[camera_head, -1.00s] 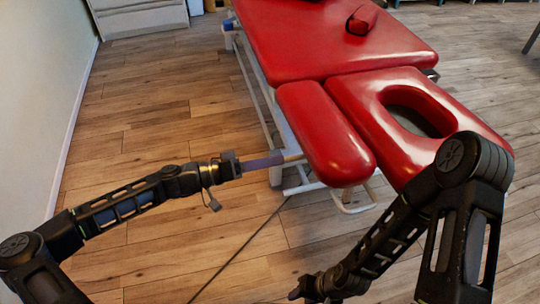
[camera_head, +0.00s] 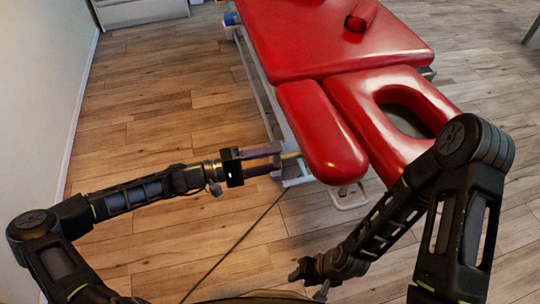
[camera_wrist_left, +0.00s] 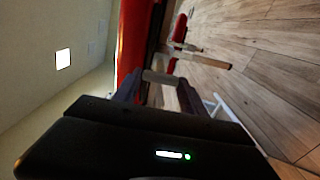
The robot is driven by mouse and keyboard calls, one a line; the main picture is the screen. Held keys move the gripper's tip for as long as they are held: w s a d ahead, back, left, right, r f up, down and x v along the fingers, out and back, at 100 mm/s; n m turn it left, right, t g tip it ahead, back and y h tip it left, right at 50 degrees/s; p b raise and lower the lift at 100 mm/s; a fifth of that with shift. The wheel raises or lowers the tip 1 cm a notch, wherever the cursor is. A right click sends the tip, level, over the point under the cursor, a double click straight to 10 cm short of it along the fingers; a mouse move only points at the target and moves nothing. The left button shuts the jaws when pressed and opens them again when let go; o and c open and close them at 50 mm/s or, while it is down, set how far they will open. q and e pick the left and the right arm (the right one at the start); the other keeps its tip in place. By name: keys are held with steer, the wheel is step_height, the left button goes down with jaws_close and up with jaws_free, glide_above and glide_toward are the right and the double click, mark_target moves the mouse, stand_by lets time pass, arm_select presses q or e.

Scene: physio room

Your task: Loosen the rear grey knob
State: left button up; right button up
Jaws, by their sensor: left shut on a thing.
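My left gripper (camera_head: 280,157) reaches the near left corner of the red treatment table (camera_head: 340,40), beside the narrow red armrest pad (camera_head: 322,130). In the left wrist view, its two dark fingers stand on either side of a short grey piece, which looks like the grey knob (camera_wrist_left: 160,77), and are shut on it. In the head view the fingers largely hide the knob. My right gripper (camera_head: 299,272) hangs low over the floor, away from the table; its jaws are too small and dark to read.
The headrest pad (camera_head: 360,100) with its oval hole lies right of the armrest pad. The white frame (camera_head: 350,196) stands below. A pale-ended rod (camera_wrist_left: 217,62) shows beyond the fingers in the wrist view. A dark cable (camera_head: 240,240) crosses the open wood floor.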

stand_by(0.3)
arm_select(q)
steer(key=o, duration=1.4)
steer(key=shift+c, duration=0.2)
steer(key=shift+a, duration=0.1)
steer(key=v, duration=0.7)
steer(key=shift+a, duration=0.3)
steer(key=shift+s, duration=0.1)
